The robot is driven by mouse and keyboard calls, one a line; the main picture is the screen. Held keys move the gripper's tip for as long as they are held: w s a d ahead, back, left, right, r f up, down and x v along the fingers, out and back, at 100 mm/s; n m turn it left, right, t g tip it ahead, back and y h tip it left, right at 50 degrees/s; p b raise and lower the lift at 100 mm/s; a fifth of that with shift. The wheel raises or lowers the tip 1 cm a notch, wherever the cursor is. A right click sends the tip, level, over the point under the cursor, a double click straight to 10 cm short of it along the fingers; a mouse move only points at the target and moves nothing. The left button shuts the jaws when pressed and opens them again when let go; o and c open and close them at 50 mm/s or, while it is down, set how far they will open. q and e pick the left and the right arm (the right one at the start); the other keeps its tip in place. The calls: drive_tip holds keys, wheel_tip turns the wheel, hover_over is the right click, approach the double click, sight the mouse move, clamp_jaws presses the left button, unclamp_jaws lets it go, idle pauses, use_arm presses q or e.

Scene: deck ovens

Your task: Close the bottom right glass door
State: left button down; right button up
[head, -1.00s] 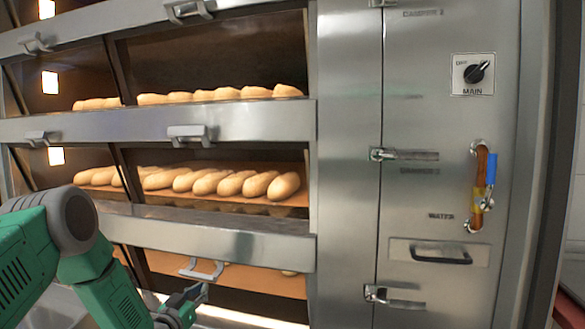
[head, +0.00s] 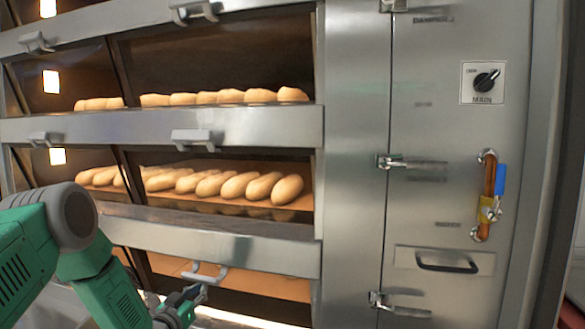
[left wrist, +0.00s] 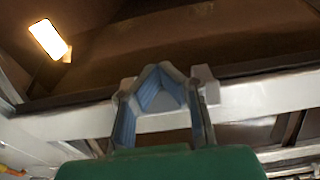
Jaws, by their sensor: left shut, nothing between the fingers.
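The bottom right glass door is in the lowest deck at lower left in the head view. Its metal handle (head: 205,273) sits below a broad steel rail, with a brown surface behind it. How far the door is open I cannot tell. My left gripper (head: 195,292) is shut and empty, just below and in front of the handle. In the left wrist view the shut fingers (left wrist: 159,76) overlap a pale metal bar (left wrist: 262,95), with the handle's light end (left wrist: 206,86) beside them. Contact with it is unclear. My right gripper is out of view.
Loaves (head: 225,187) lie on the decks above. The steel rail (head: 215,245) crosses above the handle. A steel panel (head: 440,130) with latches, a drawer-like pull (head: 447,264) and a knob (head: 486,79) stands to the right. A bright lamp (left wrist: 47,39) shows in the left wrist view.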

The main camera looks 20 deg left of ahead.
sight(198, 278)
use_arm(q)
drive_tip(key=shift+w+a+r+p, duration=0.1)
drive_tip(key=shift+a+r+p, duration=0.1)
drive_tip(key=shift+r, duration=0.35)
drive_tip(key=shift+a+r+p, duration=0.2)
drive_tip(key=shift+r, duration=0.35)
drive_tip(key=shift+d+r+p, duration=0.3)
drive_tip(key=shift+r+p, duration=0.1)
drive_tip(key=shift+r, duration=0.15)
drive_tip(key=shift+d+r+p, duration=0.25)
drive_tip(key=shift+r+p, duration=0.05)
drive_tip(key=shift+r, duration=0.1)
drive_tip(key=shift+s+f, duration=0.25)
drive_tip(key=shift+s, duration=0.2)
drive_tip(key=s, duration=0.2)
drive_tip(key=s+f+p, duration=0.1)
drive_tip(key=s, duration=0.2)
drive_tip(key=shift+s+d+f, duration=0.25)
drive_tip(key=shift+s+f, duration=0.05)
drive_tip(key=shift+s+p, duration=0.3)
drive_tip(key=shift+s, duration=0.05)
drive_tip(key=shift+f, duration=0.1)
